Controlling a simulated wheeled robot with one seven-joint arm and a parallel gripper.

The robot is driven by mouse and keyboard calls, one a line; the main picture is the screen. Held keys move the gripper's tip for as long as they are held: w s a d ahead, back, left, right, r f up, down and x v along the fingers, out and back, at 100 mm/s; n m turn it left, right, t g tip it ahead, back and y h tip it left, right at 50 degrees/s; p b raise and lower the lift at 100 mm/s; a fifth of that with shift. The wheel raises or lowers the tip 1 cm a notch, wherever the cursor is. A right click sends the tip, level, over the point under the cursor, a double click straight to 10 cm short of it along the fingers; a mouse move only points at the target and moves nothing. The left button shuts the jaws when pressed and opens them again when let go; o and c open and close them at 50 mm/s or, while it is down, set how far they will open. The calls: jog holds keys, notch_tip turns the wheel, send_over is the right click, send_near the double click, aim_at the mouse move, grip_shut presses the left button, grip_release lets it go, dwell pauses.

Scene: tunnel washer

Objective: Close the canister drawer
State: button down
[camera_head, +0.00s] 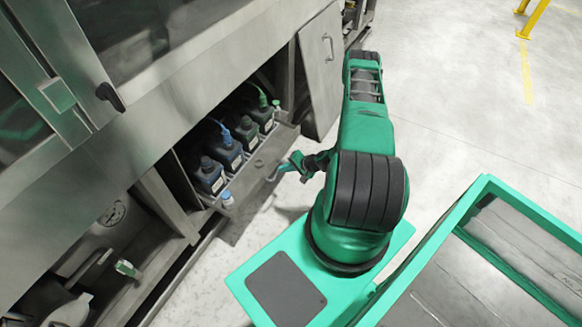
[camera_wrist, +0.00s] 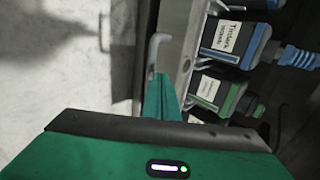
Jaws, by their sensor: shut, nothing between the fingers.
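The canister drawer (camera_head: 262,160) stands pulled out of the lower part of the machine in the head view. It holds several dark canisters (camera_head: 229,151) with blue and green caps. Its front panel (camera_wrist: 187,50) and labelled canisters (camera_wrist: 220,40) show in the wrist view. My gripper (camera_head: 287,167) is shut and empty, outside the drawer front beside the pale handle (camera_head: 272,174). In the wrist view my gripper (camera_wrist: 160,85) points along the front panel, with a pale hooked piece at its tip. I cannot tell whether it touches the handle.
An open cabinet door (camera_head: 321,70) stands beyond the drawer's far end. An open compartment (camera_head: 100,240) with a gauge is at lower left. A green-framed cart (camera_head: 480,185) is at lower right.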

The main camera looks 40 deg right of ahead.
aim_at(271, 165)
jog(key=shift+w+a+f, duration=0.1)
jog(key=shift+w+a, duration=0.15)
jog(key=shift+w, duration=0.4)
jog(key=shift+w+a+r, duration=0.1)
jog(key=shift+w+a, duration=0.15)
jog(key=shift+w, duration=0.45)
jog(key=shift+w+a+f, duration=0.1)
jog(key=shift+w+a, duration=0.15)
jog(key=shift+w, duration=0.4)
jog(key=shift+w+d, duration=0.1)
jog(key=shift+d, duration=0.05)
jog(key=shift+w+a, duration=0.2)
jog(key=w+a, duration=0.2)
jog(key=w, duration=0.3)
jog(key=w+a, duration=0.2)
jog(key=w, duration=0.3)
jog(key=w+a, duration=0.1)
jog(key=w, duration=0.4)
jog(key=shift+w+a, duration=0.25)
jog(key=shift+a, duration=0.15)
jog(key=shift+w+a, duration=0.15)
jog(key=shift+w, duration=0.4)
